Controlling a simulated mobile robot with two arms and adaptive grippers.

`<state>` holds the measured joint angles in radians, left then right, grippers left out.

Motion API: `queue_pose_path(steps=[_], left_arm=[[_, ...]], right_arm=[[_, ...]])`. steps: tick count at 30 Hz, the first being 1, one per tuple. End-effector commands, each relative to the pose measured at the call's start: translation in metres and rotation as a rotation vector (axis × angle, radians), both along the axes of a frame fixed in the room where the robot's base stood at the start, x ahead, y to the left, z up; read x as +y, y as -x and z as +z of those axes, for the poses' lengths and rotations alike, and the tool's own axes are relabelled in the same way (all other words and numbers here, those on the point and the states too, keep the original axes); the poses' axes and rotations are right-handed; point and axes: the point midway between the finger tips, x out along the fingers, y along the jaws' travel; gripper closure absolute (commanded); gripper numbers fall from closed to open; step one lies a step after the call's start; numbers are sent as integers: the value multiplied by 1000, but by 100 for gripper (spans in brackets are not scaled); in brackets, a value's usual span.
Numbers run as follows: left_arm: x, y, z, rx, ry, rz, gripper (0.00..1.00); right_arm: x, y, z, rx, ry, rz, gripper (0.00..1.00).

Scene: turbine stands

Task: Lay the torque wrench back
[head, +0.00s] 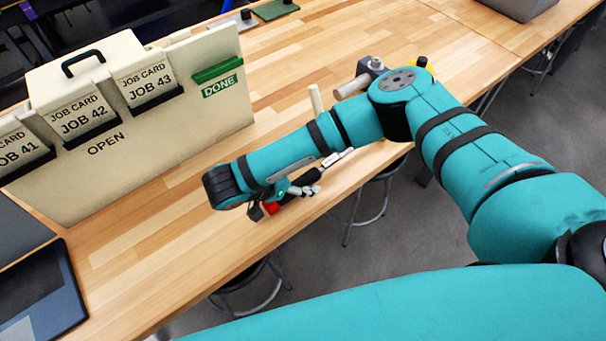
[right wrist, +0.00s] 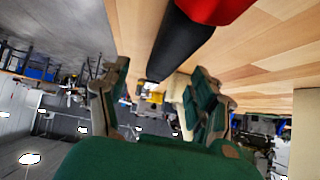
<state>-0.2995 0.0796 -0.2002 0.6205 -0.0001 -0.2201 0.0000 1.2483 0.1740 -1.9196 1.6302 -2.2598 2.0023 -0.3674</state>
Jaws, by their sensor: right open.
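The torque wrench is partly hidden by my right arm in the head view. Its black grip (head: 306,178), red end (head: 270,208) and a silver part (head: 336,158) show near the table's front edge. In the right wrist view the black grip (right wrist: 178,45) and red end (right wrist: 215,8) reach in from the top, in line with the gap between the fingers. My right gripper (head: 303,190) is open beside the grip; its two fingers also show in the right wrist view (right wrist: 158,82). I cannot tell whether they touch the wrench. My left gripper is out of view.
A job card board (head: 150,150) stands at the left of the wooden table (head: 180,235). A pale post (head: 316,98) and a grey block with a cylinder (head: 370,68) stand beyond my arm. A dark laptop-like device (head: 40,290) lies front left. A stool (head: 370,205) is below the edge.

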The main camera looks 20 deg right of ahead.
Motion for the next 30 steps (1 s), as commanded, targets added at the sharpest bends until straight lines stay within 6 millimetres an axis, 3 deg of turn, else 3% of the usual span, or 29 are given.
queue_pose_path(steps=[18, 30], left_arm=[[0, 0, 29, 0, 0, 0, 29], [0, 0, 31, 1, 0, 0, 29]], right_arm=[[35, 14, 35, 0, 1, 1, 36], [40, 17, 38, 0, 2, -1, 36]])
